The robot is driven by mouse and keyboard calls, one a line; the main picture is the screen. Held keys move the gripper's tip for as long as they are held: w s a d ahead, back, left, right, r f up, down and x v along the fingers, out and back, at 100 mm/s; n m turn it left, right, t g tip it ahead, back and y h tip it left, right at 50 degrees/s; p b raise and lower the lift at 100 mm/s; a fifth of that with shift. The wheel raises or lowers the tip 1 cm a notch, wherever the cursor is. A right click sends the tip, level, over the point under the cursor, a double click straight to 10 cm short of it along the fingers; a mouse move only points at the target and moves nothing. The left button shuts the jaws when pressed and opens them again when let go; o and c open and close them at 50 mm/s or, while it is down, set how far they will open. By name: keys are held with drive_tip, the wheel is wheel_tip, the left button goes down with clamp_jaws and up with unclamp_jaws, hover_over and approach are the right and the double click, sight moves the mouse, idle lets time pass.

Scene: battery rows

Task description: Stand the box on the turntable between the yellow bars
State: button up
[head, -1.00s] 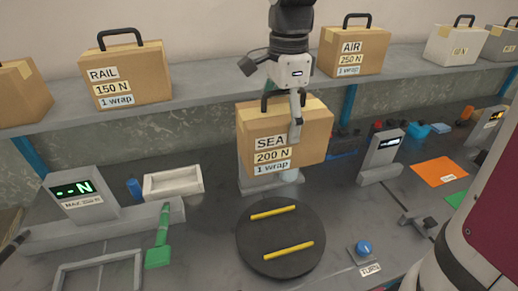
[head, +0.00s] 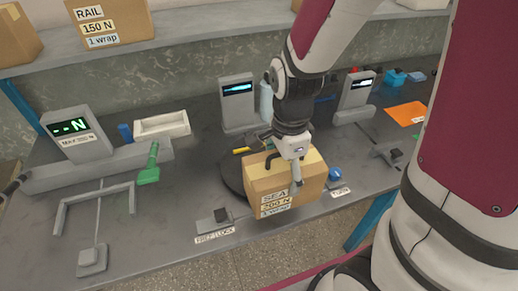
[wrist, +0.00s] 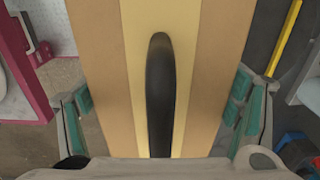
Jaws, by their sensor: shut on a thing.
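The box (head: 275,193) is a tan carton with a black handle, labelled SEA 200 N. My gripper (head: 285,168) is shut on it from above, with one finger down its label side. In the wrist view the box top (wrist: 110,75) and its handle lie between my green-padded fingers (wrist: 160,105). The dark round turntable (head: 230,176) is partly hidden behind the box. One yellow bar (head: 241,150) shows at its far side, and a yellow bar (wrist: 286,35) shows at the right of the wrist view. The other bar is hidden in the head view. Whether the box touches the turntable, I cannot tell.
A blue button (head: 335,174) is close right of the box. A small grey device (head: 216,220) with a label stands at the bench's front edge, left of the box. Grey display posts (head: 238,105) stand behind. The left bench holds a force gauge (head: 75,135) and grey frame.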

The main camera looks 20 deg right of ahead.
drive_tip(key=w+f, duration=0.2)
drive_tip(key=w, duration=0.6)
drive_tip(key=w+f, duration=0.3)
drive_tip(key=w, duration=0.5)
drive_tip(key=shift+s, duration=0.1)
drive_tip(key=o, duration=1.9)
drive_tip(key=shift+s+f, duration=0.1)
drive_tip(key=shift+f, duration=0.05)
wheel_tip(320, 180, up, 12)
drive_tip(key=s+r+n+t, duration=0.2)
drive_tip(key=s+r+n, duration=0.6)
drive_tip(key=s+r, duration=0.35)
drive_tip(key=s+n+t, duration=0.1)
drive_tip(key=s+n, duration=0.2)
drive_tip(key=s, duration=0.1)
drive_tip(key=s+n, duration=0.3)
drive_tip(key=s, duration=0.2)
drive_tip(key=s+n+t, duration=0.1)
drive_tip(key=s+n, duration=0.3)
drive_tip(key=shift+s+d+r+t, duration=0.2)
drive_tip(key=shift+s+r+t, duration=0.1)
drive_tip(key=shift+s+r, duration=0.05)
